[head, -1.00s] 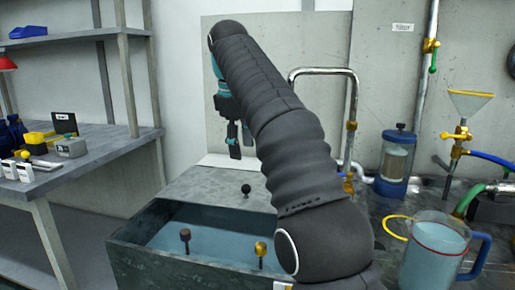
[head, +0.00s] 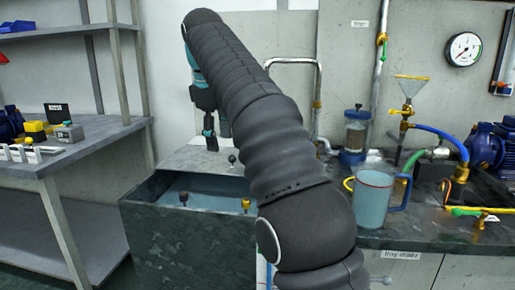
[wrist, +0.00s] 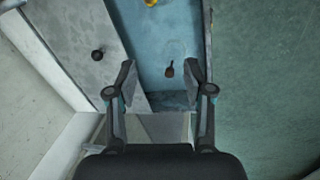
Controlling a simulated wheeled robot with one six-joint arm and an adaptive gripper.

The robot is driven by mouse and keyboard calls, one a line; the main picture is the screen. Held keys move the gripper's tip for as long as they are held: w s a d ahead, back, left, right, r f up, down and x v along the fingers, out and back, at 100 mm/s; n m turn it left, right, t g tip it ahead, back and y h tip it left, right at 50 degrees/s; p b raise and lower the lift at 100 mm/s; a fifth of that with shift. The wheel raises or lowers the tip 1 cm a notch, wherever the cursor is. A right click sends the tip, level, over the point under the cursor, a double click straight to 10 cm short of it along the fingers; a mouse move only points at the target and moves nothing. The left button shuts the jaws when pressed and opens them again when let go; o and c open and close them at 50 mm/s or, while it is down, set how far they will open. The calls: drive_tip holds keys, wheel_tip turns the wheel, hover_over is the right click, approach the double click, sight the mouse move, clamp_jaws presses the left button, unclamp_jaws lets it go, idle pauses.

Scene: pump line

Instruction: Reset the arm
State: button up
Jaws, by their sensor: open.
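My arm (head: 268,140) stretches from the lower middle of the head view up to the upper left. My gripper (head: 215,140) hangs down at its far end, above the grey surface behind the water tank. In the wrist view my gripper (wrist: 160,85) is open, its two fingers apart with nothing between them that it holds. Below the fingers lies the tank's blue water (wrist: 160,45) with a dark knob (wrist: 169,71) in it.
The stone tank (head: 190,240) stands in front, with knobs showing at it. A shelf bench (head: 70,160) is at left. The floor between bench and tank is clear.

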drive_tip(key=s+d+f+m+t, duration=0.1)
drive_tip(key=s+d+f+m, duration=0.15)
drive_tip(key=s+d, duration=0.45)
drive_tip(key=s+d+f+m+t, duration=0.15)
drive_tip(key=s+d+m, duration=0.25)
drive_tip(key=d, duration=0.6)
drive_tip(key=s+d+f+m, duration=0.3)
drive_tip(key=s+d+f, duration=0.1)
drive_tip(key=s+f, duration=0.4)
drive_tip(key=s+d+f+m+t, duration=0.1)
drive_tip(key=s+d+f+m, duration=0.2)
drive_tip(key=s+f, duration=0.6)
wheel_tip(320, 180, down, 4)
drive_tip(key=shift+d+r+m+y, duration=0.15)
drive_tip(key=shift+d+m+y, duration=0.2)
drive_tip(key=shift+m, duration=0.3)
drive_tip(key=shift+s, duration=0.1)
drive_tip(key=shift+c, duration=0.8)
drive_tip(key=shift+a, duration=0.15)
